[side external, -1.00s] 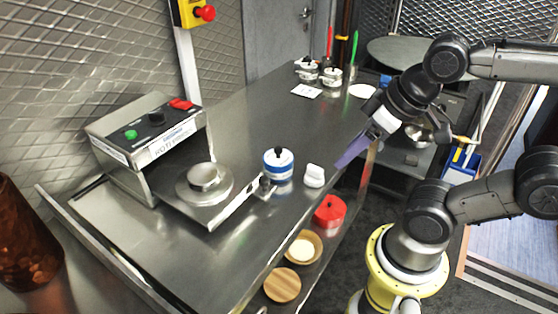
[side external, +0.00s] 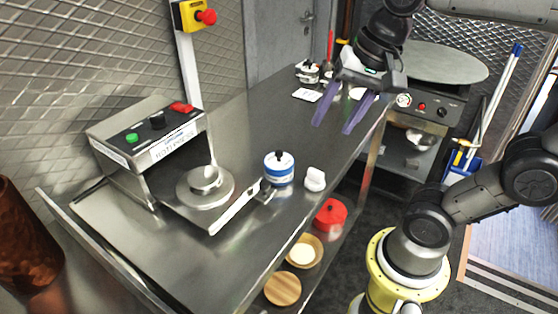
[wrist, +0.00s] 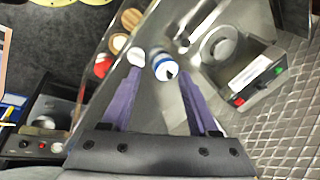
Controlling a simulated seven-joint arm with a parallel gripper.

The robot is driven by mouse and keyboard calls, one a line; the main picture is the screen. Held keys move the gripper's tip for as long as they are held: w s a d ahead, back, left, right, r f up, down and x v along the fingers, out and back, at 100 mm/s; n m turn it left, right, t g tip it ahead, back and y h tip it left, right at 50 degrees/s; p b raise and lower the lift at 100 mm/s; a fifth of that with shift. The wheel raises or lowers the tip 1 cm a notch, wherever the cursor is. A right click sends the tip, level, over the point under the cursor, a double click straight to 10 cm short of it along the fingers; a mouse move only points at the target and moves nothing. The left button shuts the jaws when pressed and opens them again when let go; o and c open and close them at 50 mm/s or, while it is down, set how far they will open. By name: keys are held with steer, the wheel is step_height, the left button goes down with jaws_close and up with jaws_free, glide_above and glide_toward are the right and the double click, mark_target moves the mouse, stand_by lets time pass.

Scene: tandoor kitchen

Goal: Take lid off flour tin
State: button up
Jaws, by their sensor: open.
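A small round blue-and-white tin (side external: 279,170) with a black knob on its lid stands upright on the steel counter; I cannot read a label on it. The lid sits on the tin. My gripper (side external: 333,126) is open and empty, its two purple fingers pointing down above the counter, behind and to the right of the tin and apart from it. In the wrist view the tin (wrist: 164,66) shows ahead, between the tips of my open gripper (wrist: 158,74).
A white object (side external: 315,179) stands just right of the tin. A press-like machine (side external: 150,135) with a round plate (side external: 205,187) is on the left. White lidded pots (side external: 307,72) stand at the back. A red pot (side external: 330,214) and bowls sit on the lower shelf.

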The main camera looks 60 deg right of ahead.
steer(key=w+d+r+m+g, duration=0.2)
steer(key=w+d+m, duration=0.1)
steer(key=w+m, duration=0.5)
steer(key=m+g+y, duration=0.1)
steer(key=g, duration=0.1)
glide_toward(279, 151)
steer(key=f, duration=0.3)
steer(key=shift+s+a, duration=0.25)
steer(key=shift+s, duration=0.1)
steer(key=shift+w+a+f, duration=0.1)
steer(key=shift+a+f, duration=0.05)
steer(key=shift+f, duration=0.8)
steer(key=shift+w+a+f, duration=0.1)
steer(key=shift+f, duration=0.9)
steer(key=shift+w+a+f, duration=0.1)
steer(key=shift+a+f, duration=0.05)
steer(key=shift+f, duration=0.8)
steer(key=shift+c, duration=0.3)
jaws_close()
